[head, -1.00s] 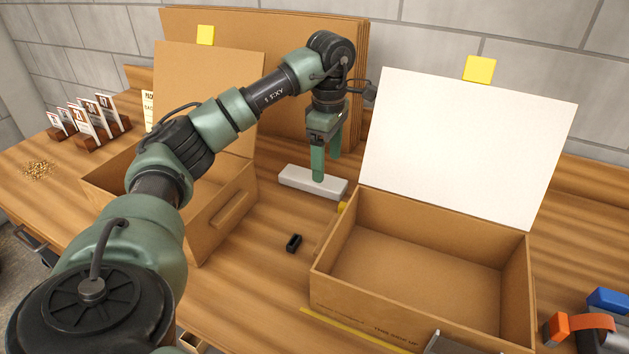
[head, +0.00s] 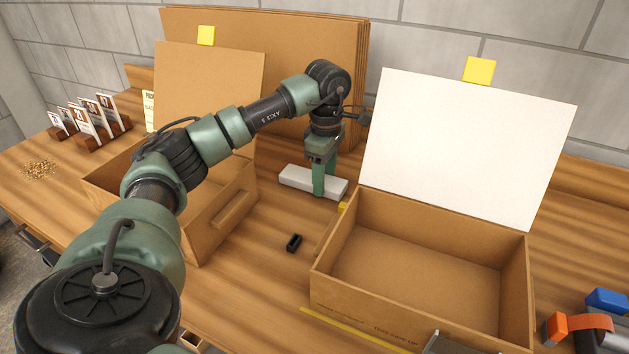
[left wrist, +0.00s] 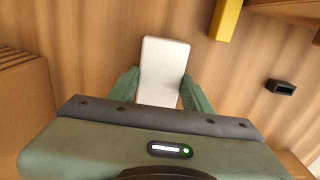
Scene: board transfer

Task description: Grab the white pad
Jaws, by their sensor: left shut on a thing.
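The white pad (head: 298,179) is a pale flat block lying on the wooden table between the two cardboard boxes. My left gripper (head: 325,184) reaches down over the pad's right part, fingers pointing down, and is shut on it. In the left wrist view, the pad (left wrist: 164,70) runs between the two green fingers (left wrist: 160,92), one on each side. The near end of the pad is hidden behind my gripper body. My right gripper does not show.
An open box (head: 328,256) with a white lid stands at right, and another open box (head: 241,205) at left. A small black part (head: 294,243) lies between them. Cardboard sheets (head: 300,30) lean behind. A yellow block (left wrist: 226,18) is close by.

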